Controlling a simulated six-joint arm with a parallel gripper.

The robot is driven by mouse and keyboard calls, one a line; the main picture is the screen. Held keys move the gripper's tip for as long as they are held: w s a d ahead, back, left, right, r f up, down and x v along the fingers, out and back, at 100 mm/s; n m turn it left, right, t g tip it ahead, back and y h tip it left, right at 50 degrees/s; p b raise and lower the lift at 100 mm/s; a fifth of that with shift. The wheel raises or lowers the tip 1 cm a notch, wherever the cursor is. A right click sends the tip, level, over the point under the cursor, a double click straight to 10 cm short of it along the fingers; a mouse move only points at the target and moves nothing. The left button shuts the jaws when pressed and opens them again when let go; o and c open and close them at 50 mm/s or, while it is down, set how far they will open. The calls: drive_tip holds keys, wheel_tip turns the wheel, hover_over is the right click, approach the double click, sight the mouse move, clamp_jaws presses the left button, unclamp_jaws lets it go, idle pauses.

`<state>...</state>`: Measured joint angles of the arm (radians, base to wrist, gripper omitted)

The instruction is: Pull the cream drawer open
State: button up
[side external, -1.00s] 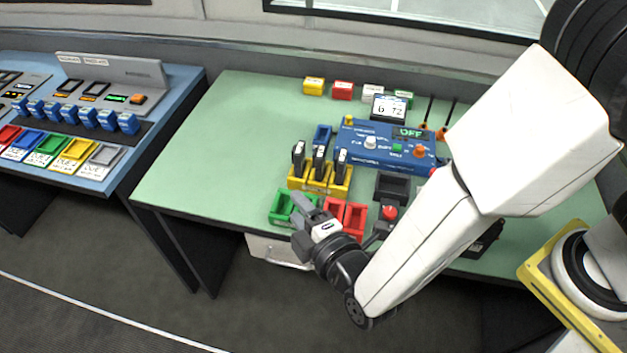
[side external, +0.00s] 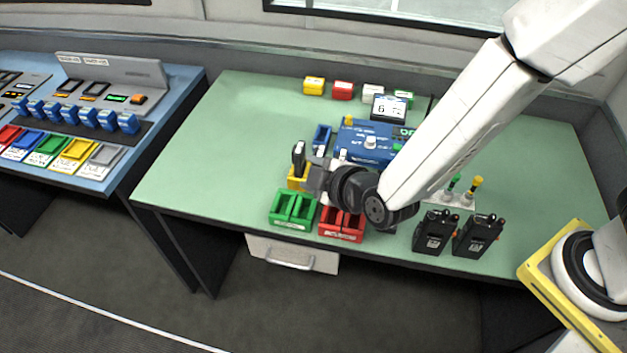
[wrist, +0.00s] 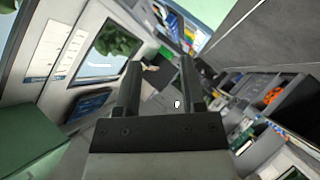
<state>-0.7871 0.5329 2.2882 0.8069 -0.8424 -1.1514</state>
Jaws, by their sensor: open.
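The cream drawer (side external: 312,258) sits under the front edge of the green-topped desk (side external: 190,170) in the side view. Its front looks flush under the desk, with a pale bar handle (side external: 290,265) across it. My gripper (side external: 316,178) is above the desk, over the yellow holder and behind the green and red bins, higher than the drawer and apart from it. In the wrist view my gripper (wrist: 160,85) shows two dark fingers spread apart with nothing between them. The drawer cannot be made out in the wrist view.
Green bins (side external: 292,208) and red bins (side external: 341,224) stand at the desk's front edge above the drawer. Two black radios (side external: 436,232) stand to the right. A blue control box (side external: 365,140) is behind my gripper. The floor before the drawer is clear.

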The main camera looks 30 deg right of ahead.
drive_tip(key=s+d+m+g, duration=0.3)
drive_tip(key=d+m, duration=0.1)
drive_tip(key=d, duration=0.4)
drive_tip(key=s+d+r+m+g+h, duration=0.1)
drive_tip(key=s+d+m+g, duration=0.2)
drive_tip(key=d, duration=0.5)
drive_tip(key=s+d+m+g, duration=0.3)
drive_tip(key=s+d+m, duration=0.1)
drive_tip(key=d, duration=0.4)
drive_tip(key=shift+d+r+m+g+h, duration=0.25)
drive_tip(key=shift+d+m+g+h, duration=0.05)
drive_tip(key=shift+d+m+h, duration=0.1)
drive_tip(key=shift+r, duration=0.1)
clamp_jaws()
drive_tip(key=shift+w+v, duration=0.5)
drive_tip(key=shift+v, duration=1.65)
drive_tip(key=w+a+r+m+t, duration=0.3)
drive_tip(key=w+a+r+t, duration=0.15)
drive_tip(key=w+a, duration=0.6)
drive_tip(key=w+a+r+m+t, duration=0.3)
drive_tip(key=w+a+t, duration=0.35)
drive_tip(key=a, duration=0.75)
drive_tip(key=s+a+f+m+g+h, duration=0.3)
drive_tip(key=s+a+f+g+h, duration=0.35)
drive_tip(key=s+a, duration=0.35)
wheel_tip(320, 180, down, 29)
drive_tip(key=s+d, duration=0.1)
drive_tip(key=shift+d+f+g, duration=0.2)
drive_tip(key=shift+f+g, duration=0.05)
drive_tip(key=shift+g, duration=0.2)
